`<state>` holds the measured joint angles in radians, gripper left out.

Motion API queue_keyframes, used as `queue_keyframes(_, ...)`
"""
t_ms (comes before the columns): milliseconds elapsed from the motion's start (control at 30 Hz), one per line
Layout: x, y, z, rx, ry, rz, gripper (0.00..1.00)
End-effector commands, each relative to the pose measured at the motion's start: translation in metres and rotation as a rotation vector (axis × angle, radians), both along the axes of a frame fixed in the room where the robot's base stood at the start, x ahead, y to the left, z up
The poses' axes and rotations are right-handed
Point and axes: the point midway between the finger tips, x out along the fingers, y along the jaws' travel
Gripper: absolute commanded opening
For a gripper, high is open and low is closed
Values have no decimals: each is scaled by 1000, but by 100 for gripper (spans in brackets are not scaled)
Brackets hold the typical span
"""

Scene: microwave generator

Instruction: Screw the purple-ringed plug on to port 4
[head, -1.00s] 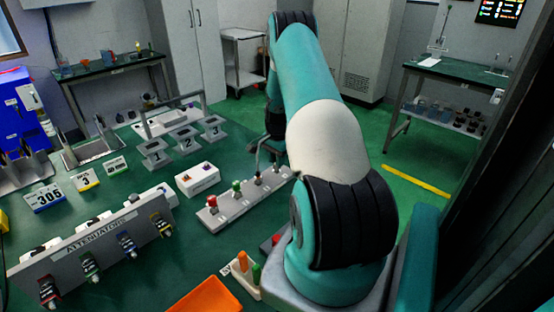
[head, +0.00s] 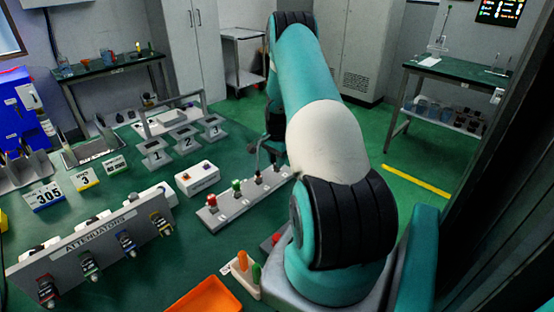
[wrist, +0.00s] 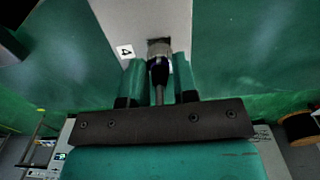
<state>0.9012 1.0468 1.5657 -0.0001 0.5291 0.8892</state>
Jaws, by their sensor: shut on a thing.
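In the wrist view my gripper (wrist: 160,66) is shut on the purple-ringed plug (wrist: 159,74), with one teal finger on each side. The plug has a dark body with a dark purple band. Its front end meets a pale metal collar at the dark opening of port 4 (wrist: 159,46). I cannot tell how deeply it is engaged. A white label "4" (wrist: 125,51) sits on the grey plate left of the port. In the head view my arm hides port 4, and the plug cannot be made out.
Grey stands 1 (head: 154,154), 2 (head: 186,141) and 3 (head: 211,128) stand left of my arm. A plug rack (head: 238,207), the attenuator panel (head: 92,243) and an orange tray (head: 206,297) are nearer.

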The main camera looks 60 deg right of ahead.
Motion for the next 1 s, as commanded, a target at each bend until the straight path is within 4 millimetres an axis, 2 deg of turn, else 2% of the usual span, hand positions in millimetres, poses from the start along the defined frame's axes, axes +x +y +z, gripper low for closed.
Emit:
queue_keyframes(267, 0, 0, -7, 0, 0, 0, 0)
queue_keyframes(300, 0, 0, -6, 0, 0, 0, 36)
queue_keyframes(400, 0, 0, -6, 0, 0, 0, 56)
queue_keyframes(767, 0, 0, 0, -1, -1, 0, 56)
queue_keyframes(867, 1, -1, 13, -3, -2, 0, 56)
queue_keyframes(1000, 1, -1, 42, -4, -3, 0, 56)
